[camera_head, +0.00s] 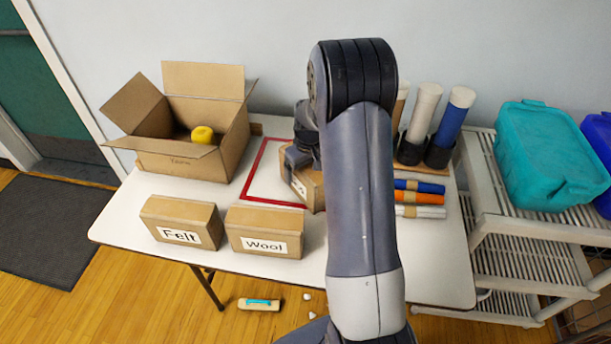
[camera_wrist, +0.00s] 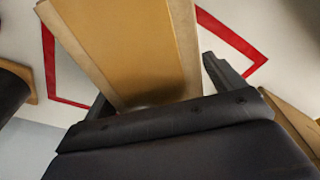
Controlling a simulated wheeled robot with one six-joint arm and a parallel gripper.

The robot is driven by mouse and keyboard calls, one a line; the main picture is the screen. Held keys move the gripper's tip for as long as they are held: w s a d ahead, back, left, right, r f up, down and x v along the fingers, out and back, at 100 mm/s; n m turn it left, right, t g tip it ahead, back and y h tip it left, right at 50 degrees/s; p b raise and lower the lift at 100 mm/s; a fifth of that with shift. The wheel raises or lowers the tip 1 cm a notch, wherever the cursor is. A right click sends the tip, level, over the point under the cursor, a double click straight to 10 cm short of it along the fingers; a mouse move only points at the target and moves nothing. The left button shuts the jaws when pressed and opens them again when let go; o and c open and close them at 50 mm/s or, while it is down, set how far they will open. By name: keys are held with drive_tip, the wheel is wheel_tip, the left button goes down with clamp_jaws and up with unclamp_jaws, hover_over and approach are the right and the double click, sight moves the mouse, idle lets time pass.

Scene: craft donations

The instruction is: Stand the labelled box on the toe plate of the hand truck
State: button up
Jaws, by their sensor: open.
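A small cardboard box (camera_head: 312,191) sits at the red taped outline (camera_head: 262,160) on the white table, partly hidden behind my arm; its label is too covered to read. My gripper (camera_head: 297,157) is down at this box. In the wrist view the box (camera_wrist: 130,40) lies between the two open fingers of my gripper (camera_wrist: 156,78); whether they touch it I cannot tell. Two more labelled boxes stand near the table's front edge, "Felt" (camera_head: 181,221) and "Wool" (camera_head: 264,232). I see no hand truck in either view.
An open carton (camera_head: 190,163) with a yellow item (camera_head: 202,134) stands at the back left. Coloured rolls (camera_head: 420,198) and upright tubes (camera_head: 451,122) stand right of my arm. A shelf (camera_head: 530,240) with a teal bin (camera_head: 549,155) adjoins the table's right. A brush-like object (camera_head: 259,304) lies on the floor.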

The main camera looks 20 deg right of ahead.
drive_tip(key=c, duration=1.4)
